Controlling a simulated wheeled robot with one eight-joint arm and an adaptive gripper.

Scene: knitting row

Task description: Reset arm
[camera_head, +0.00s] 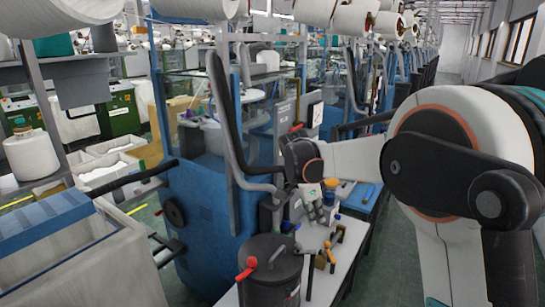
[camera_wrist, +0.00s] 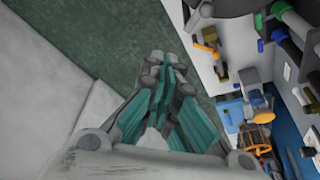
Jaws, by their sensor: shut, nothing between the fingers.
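My gripper (camera_wrist: 166,75) points away from the wrist camera, its teal-padded fingers shut together with nothing between them. In the head view my arm reaches in from the right edge, and my gripper (camera_head: 327,212) hangs over the white work table (camera_head: 322,272) with its small tools. The fingertips are small in that view, and their height above the table is hard to tell. In the wrist view the green floor (camera_wrist: 75,40) lies behind the fingers.
A dark lidded pot (camera_head: 270,278) with a red handle knob stands at the table's front. Orange and blue tools (camera_head: 330,252) lie beside it. A blue knitting machine (camera_head: 205,220) stands left of the table, with a grey bin (camera_head: 85,270) farther left. Open floor (camera_head: 392,265) runs along the right.

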